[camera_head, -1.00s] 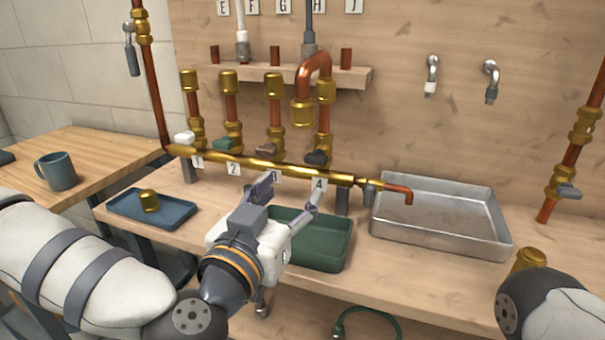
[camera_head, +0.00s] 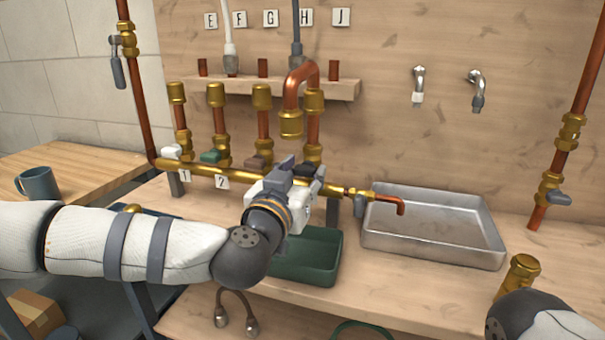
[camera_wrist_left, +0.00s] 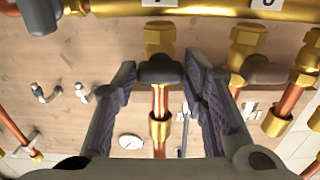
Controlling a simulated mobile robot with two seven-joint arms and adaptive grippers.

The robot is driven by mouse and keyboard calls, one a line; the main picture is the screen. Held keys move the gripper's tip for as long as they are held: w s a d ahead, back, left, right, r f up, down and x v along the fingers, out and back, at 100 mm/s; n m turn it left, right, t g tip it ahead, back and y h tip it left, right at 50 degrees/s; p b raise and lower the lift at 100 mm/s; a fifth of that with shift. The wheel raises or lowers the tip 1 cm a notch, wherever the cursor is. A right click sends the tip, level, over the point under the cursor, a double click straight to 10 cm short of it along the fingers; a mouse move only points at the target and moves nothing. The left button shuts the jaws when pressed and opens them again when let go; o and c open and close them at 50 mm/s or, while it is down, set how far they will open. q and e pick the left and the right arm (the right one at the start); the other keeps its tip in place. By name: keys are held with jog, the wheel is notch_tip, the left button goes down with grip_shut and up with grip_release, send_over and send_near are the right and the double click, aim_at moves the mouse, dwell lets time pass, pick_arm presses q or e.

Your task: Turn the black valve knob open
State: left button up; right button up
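The black valve knob (camera_wrist_left: 160,72) sits on the valve below the copper pipe with the U-bend (camera_head: 313,100), on the brass manifold (camera_head: 230,172). In the left wrist view it lies between the two fingers of my left gripper (camera_wrist_left: 160,88), which are spread on either side of it. I cannot tell whether a finger touches it. In the head view my left gripper (camera_head: 303,172) is at the manifold and largely covers the knob. My right gripper is out of view; only part of that arm shows at the lower right.
White, green and brown knobs (camera_head: 258,162) stand left along the manifold; the brown one is close to my gripper. A green tray (camera_head: 310,270) lies below, and a metal basin (camera_head: 440,250) is to the right. A brass fitting (camera_head: 520,275) stands near my right arm.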

pick_arm(q)
jog(key=c, duration=0.5)
